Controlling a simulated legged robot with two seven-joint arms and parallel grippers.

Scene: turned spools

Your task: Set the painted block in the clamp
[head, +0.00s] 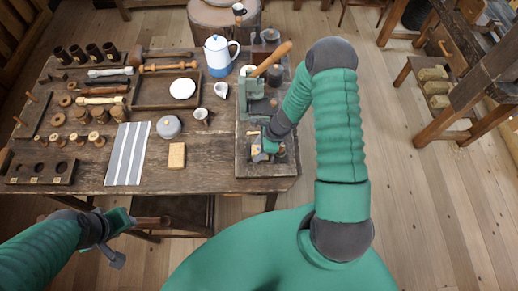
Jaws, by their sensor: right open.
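The clamp (251,89) is a green bench vise with a long wooden handle, standing on the dark board at the table's right end. My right gripper (268,152) is open, low over the front of that board, in front of the clamp. A small block with pale and bluish patches (257,155) lies at its fingertips; it looks like the painted block, partly hidden by the gripper. I cannot tell whether they touch. My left gripper (122,236) is away from the table top, near its front left; its jaw state is unclear.
A plain wooden block (177,155), a striped cloth (128,153) and a round grey tin (168,127) lie left of the board (243,166). Behind them are a tray (149,102), a blue-white pot (217,58) and small cups. Turned spools crowd the left side.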

